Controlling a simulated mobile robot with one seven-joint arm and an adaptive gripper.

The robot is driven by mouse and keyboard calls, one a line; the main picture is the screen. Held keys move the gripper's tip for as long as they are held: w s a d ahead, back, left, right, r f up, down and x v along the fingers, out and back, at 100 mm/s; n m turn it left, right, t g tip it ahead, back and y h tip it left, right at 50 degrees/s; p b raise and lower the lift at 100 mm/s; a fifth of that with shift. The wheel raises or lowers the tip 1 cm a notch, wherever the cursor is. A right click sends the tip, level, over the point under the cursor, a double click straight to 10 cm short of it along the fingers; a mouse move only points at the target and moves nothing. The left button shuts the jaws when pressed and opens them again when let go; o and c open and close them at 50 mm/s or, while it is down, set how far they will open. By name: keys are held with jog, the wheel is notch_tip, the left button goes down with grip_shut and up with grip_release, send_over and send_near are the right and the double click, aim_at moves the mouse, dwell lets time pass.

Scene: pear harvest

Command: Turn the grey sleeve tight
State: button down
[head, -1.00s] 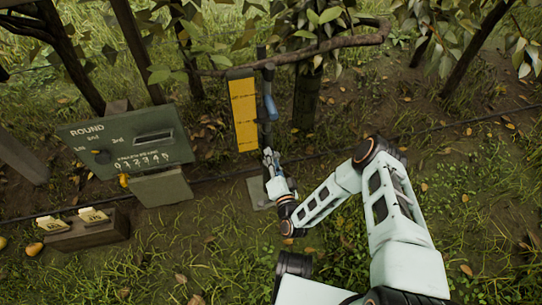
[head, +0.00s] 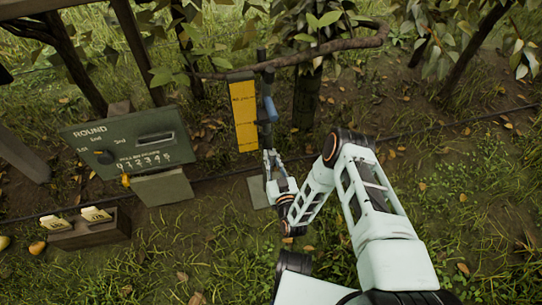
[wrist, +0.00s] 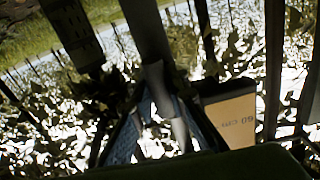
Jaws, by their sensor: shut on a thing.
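A dark upright post (head: 262,75) stands under the branch and carries a blue part (head: 269,108). My gripper (head: 268,156) is at the post's lower part, below the blue part. In the wrist view the grey post (wrist: 148,32) runs down between the two fingers of my gripper (wrist: 166,98). The fingers are closed around the grey sleeve (wrist: 155,74) on the post. The sleeve is dim there, and its lower part is hidden between the fingers. I cannot tell how tight it is.
A yellow scale board (head: 243,118) stands just left of the post. It shows "60 cm" in the wrist view (wrist: 232,115). A green ROUND panel (head: 125,145) and a wooden box with tags (head: 88,232) are further left. A tree trunk (head: 306,95) is close on the right.

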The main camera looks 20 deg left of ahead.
jog(key=shift+n, duration=1.3)
jog(key=c, duration=1.8)
grip_release()
